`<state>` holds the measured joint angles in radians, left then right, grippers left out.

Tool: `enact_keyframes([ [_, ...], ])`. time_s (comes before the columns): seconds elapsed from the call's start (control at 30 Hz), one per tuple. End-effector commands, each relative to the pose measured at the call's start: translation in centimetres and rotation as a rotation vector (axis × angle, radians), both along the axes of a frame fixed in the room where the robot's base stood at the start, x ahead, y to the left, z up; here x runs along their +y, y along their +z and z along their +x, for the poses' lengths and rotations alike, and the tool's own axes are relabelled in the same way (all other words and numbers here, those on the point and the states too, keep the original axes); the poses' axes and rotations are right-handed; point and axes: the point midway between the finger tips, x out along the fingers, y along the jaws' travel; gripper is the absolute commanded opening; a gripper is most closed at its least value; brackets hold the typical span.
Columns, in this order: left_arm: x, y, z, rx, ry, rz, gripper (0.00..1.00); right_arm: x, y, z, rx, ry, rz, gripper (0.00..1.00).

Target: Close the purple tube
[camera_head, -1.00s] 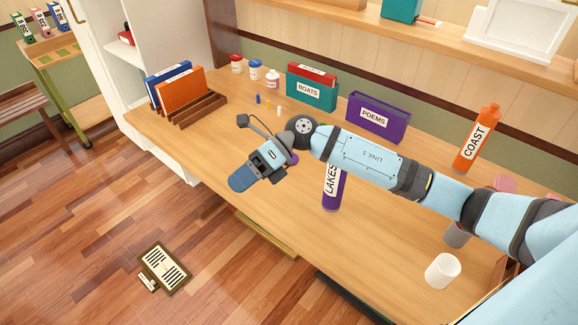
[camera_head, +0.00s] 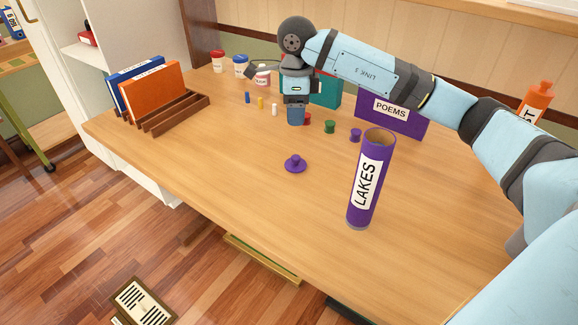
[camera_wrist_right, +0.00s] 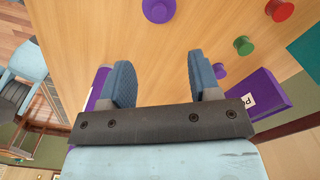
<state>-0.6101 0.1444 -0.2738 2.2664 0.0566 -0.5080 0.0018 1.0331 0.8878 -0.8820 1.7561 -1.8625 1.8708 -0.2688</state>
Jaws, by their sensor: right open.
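The purple tube (camera_head: 366,185) labelled LAKES stands upright on the desk with its round top open. A purple lid (camera_head: 295,165) with a knob lies on the desk to its left, apart from it. My right gripper (camera_head: 296,118) points down, over the desk behind the lid in the head view. In the right wrist view the right gripper (camera_wrist_right: 162,78) has its fingers apart and nothing between them. The lid (camera_wrist_right: 158,10) lies beyond the fingertips there, cut by the top edge. A purple strip of what looks like the tube (camera_wrist_right: 101,86) is mostly hidden behind the left finger. My left gripper is not in view.
Small red, green (camera_head: 330,127) and purple (camera_head: 356,135) knobbed pieces stand near the purple POEMS box (camera_head: 392,115). An orange tube (camera_head: 537,100) is at the right. A wooden rack (camera_head: 178,113) with folders stands at the left. The front middle of the desk is clear.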

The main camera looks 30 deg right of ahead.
Motion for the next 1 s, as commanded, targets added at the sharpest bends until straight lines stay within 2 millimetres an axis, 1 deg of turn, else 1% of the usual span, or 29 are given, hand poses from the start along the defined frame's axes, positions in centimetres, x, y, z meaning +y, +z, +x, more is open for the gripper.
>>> enact_keyframes([
  [0.23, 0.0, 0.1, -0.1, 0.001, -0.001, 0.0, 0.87, 0.0, 0.1, 0.0, 0.0, 0.0, 0.0, 0.57],
  [0.33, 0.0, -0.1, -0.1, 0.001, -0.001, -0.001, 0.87, 0.0, -0.3, 0.0, 0.001, 0.0, 0.001, 0.57],
  [0.47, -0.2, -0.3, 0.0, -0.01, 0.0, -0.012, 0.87, 0.0, -2.2, 0.0, 0.002, 0.0, 0.002, 0.57],
  [0.53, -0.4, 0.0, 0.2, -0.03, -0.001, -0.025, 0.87, 0.0, -3.7, -0.1, 0.004, 0.0, 0.001, 0.57],
  [0.63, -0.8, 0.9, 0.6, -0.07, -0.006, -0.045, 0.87, 0.0, -5.8, -0.1, 0.004, 0.0, 0.001, 0.57],
  [0.7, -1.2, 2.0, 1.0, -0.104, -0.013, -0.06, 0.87, 0.0, -6.9, -0.1, 0.003, 0.0, 0.001, 0.57],
  [0.83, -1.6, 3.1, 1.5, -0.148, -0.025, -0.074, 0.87, 0.0, -8.3, -0.1, 0.002, 0.0, 0.002, 0.57],
  [1.0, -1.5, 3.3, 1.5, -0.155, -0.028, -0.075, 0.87, 0.0, -8.6, 0.0, 0.0, 0.0, 0.001, 0.57],
])
